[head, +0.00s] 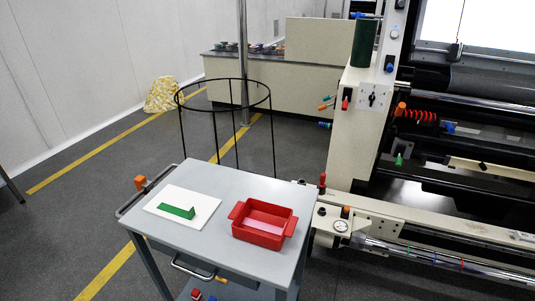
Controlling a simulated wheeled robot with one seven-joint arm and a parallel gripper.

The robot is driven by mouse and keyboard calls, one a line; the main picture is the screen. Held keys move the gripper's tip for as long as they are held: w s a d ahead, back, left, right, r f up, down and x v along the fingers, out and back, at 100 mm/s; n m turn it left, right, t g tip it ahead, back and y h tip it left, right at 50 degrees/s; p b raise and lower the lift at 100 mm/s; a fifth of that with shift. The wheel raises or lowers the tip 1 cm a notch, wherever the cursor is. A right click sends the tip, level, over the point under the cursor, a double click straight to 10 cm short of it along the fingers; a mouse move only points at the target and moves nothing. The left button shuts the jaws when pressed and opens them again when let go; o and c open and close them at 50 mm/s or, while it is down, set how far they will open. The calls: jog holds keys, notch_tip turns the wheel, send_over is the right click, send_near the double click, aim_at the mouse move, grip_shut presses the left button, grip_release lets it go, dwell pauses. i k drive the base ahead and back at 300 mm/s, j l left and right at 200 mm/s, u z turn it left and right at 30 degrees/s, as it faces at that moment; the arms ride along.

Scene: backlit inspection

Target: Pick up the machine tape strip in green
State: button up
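The green tape strip (178,211) lies on a white board (170,199) on the left part of the grey cart top. Its right end stands up or is folded upward. My gripper is not in the head view, so its state and position do not show.
A red tray with handles (264,240) stands on the grey cart (216,240), right of the board. A black ring frame (222,93) stands behind the cart. A large machine (353,129) stands close on the right. Floor at the left is mostly clear, with a yellow patterned bag (161,94) by the wall.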

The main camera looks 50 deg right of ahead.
aim_at(189, 215)
jog(key=z, duration=2.95)
jog(key=u, duration=2.8)
jog(key=l+u, duration=0.2)
jog(key=u, duration=0.2)
jog(key=l+u, duration=0.2)
jog(key=u, duration=0.25)
jog(key=l+u, duration=0.2)
jog(key=u, duration=0.2)
